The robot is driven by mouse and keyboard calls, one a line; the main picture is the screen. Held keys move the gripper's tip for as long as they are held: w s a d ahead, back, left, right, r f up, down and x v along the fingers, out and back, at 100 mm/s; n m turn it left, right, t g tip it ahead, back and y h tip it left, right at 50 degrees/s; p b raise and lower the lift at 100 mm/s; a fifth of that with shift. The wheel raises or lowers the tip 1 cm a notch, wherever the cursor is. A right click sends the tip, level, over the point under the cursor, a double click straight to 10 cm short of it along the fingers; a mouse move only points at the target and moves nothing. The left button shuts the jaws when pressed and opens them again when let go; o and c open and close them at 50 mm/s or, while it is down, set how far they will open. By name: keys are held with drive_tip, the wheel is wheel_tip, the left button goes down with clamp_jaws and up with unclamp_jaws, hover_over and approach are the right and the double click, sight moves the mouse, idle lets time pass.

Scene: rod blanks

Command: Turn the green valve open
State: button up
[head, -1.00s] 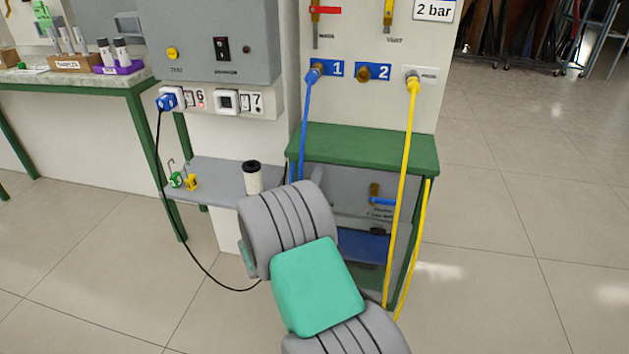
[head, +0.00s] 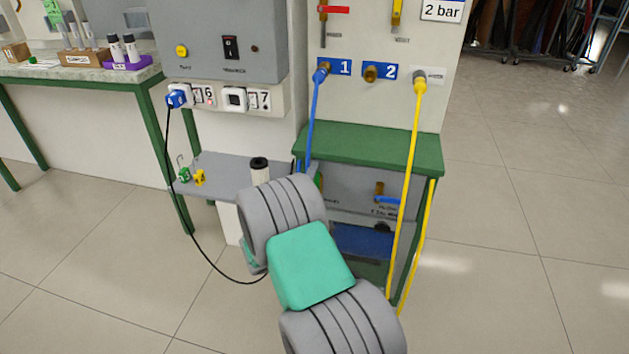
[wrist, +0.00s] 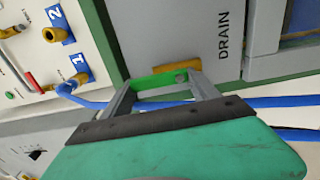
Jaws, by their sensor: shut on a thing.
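The green valve handle (wrist: 163,82) shows in the wrist view, lying across between the two grey fingers of my gripper (wrist: 162,87). My gripper is shut on it. A brass valve body (wrist: 176,67) sits just beyond it, on a grey panel (wrist: 178,32) marked DRAIN. In the head view a small strip of green (head: 319,181) shows at the edge of my arm, in the opening under the green bench top (head: 370,148). My gripper and most of the valve are hidden behind my arm there.
A blue-handled valve (head: 385,196) is to the right in the same opening. A blue hose (head: 312,120) and a yellow hose (head: 407,190) hang in front. A grey shelf (head: 220,175) is on the left, with a black cable (head: 185,225) beside it. Floor at right is clear.

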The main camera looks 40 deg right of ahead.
drive_tip(key=o, duration=1.4)
drive_tip(key=shift+c, duration=0.2)
